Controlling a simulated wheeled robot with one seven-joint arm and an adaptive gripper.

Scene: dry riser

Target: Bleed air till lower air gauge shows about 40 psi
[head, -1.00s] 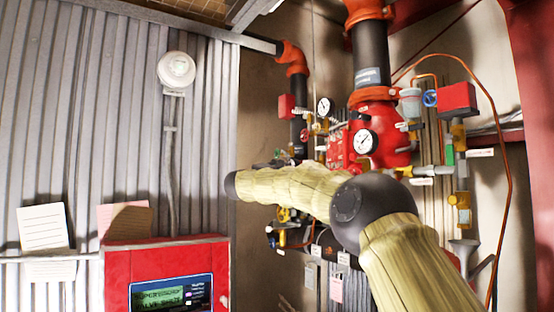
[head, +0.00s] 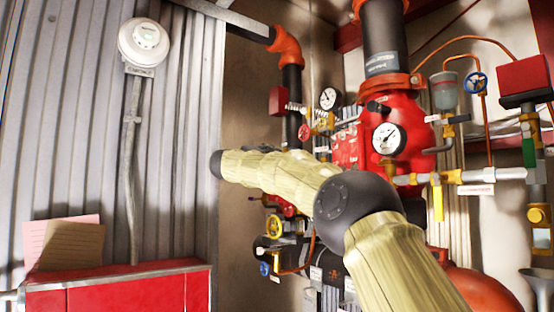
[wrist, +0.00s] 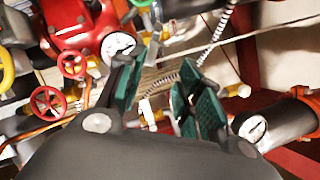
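A round white-faced gauge (head: 388,138) sits on the front of the red valve body (head: 408,112) in the head view. A second gauge (head: 330,98) stands behind it, higher and to the left. I cannot tell which is the lower air gauge, and their numbers are too small to read. The wrist view shows one gauge (wrist: 117,45) at upper left and another (wrist: 252,128) on a dark pipe at lower right. My gripper (wrist: 160,98) is open, with green-padded fingers apart and nothing seen between them. It is hidden in the head view.
Red handwheels (wrist: 48,103) and a yellow handwheel (wrist: 5,68) lie left of my gripper in the wrist view. A blue handwheel (head: 476,83), thin copper pipes and a red box (head: 522,78) are at right. A red panel (head: 115,290) stands lower left.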

